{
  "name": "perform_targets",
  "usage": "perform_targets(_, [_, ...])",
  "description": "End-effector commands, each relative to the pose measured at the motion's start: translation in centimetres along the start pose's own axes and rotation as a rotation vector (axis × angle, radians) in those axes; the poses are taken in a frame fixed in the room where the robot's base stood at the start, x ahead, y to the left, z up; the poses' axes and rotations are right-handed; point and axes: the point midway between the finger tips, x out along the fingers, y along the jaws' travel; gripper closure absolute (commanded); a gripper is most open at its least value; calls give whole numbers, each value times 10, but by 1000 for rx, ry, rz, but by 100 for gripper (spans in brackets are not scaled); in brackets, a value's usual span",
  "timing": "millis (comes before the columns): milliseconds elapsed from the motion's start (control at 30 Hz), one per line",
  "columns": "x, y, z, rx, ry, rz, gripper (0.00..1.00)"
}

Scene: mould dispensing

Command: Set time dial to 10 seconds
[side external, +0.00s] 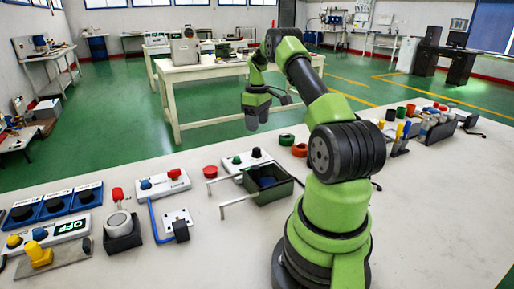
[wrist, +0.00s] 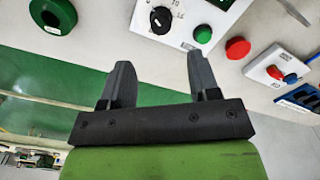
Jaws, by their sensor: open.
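The time dial (wrist: 161,19) is a round black knob on a white panel (wrist: 185,9) with printed numbers, at the top of the wrist view. Its pointer setting is too small to read surely. A green button (wrist: 203,34) sits beside it on the same panel. In the side external view, the dial (side external: 257,152) and green button (side external: 236,160) are on the white box behind the dark green tray. My gripper (wrist: 160,60) is open and empty, its two fingers spread apart below the dial in the wrist view. In the side view my gripper (side external: 257,112) hangs beyond the bench's far edge, apart from the dial.
A red button (wrist: 238,48) is near the panel. A dark green tray (side external: 283,190) with metal handles stands in front of it. Green ring (side external: 286,139) and red ring (side external: 300,150) lie to the right. Other control boxes (side external: 163,182) stand left.

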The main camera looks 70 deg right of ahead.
Motion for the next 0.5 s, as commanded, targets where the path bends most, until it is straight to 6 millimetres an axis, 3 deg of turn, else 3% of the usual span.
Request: perform_targets(500, [84, -1, 0, 3, -1, -2, 44])
